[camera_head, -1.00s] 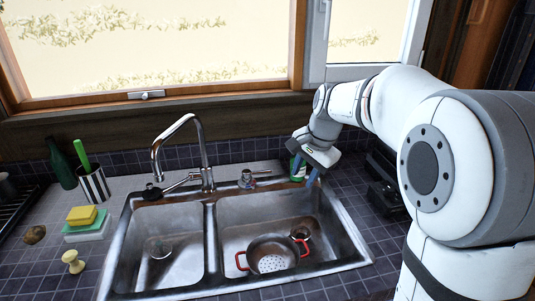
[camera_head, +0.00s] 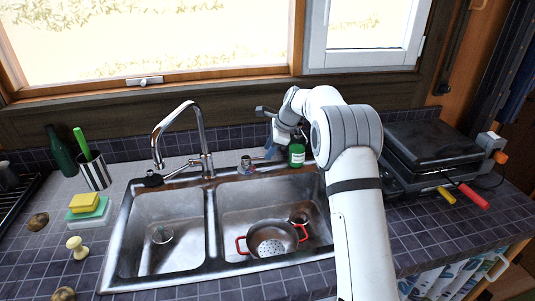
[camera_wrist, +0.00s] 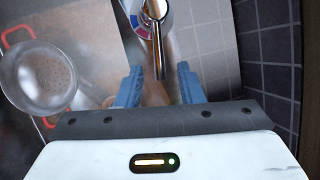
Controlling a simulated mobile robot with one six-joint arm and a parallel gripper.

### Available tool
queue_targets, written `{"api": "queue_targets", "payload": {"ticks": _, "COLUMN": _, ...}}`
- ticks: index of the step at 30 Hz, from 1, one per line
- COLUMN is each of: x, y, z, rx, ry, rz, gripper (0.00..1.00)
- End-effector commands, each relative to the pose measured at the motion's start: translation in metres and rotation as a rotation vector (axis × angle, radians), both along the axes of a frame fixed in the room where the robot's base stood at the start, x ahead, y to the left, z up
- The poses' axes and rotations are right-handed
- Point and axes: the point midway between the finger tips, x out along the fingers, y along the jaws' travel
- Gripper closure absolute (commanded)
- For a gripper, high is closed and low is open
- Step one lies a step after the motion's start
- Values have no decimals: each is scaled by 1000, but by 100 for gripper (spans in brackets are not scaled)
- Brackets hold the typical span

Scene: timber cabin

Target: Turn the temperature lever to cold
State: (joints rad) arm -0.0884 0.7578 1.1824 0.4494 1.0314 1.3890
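The temperature lever (camera_wrist: 157,50) is a slim chrome bar on a round chrome base with red and blue marks. In the head view its base (camera_head: 247,168) stands behind the right basin, right of the tall faucet (camera_head: 204,150). My gripper (camera_wrist: 159,82) is open, with two blue fingers apart. In the wrist view the lever points toward my gripper, and its end appears between the fingers with a gap on both sides. Contact is not visible. In the head view my gripper (camera_head: 272,151) is just right of the lever base, with the fingers partly hidden.
A green bottle (camera_head: 297,153) stands close to the right of my gripper. A red-handled colander (camera_head: 270,249) sits in the right basin of the sink (camera_head: 211,235). A black grill (camera_head: 425,145) is on the right counter. The window wall is close behind the gripper.

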Motion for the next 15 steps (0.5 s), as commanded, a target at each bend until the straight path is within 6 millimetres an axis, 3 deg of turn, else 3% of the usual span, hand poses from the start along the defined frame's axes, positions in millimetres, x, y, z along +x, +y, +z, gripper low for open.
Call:
{"api": "queue_targets", "payload": {"ticks": 6, "x": 4, "y": 11, "z": -23, "rx": 0, "ry": 0, "rz": 2, "gripper": 66}}
{"api": "queue_targets", "payload": {"ticks": 15, "x": 5, "y": 13, "z": -28, "rx": 0, "ry": -1, "rz": 3, "gripper": 66}}
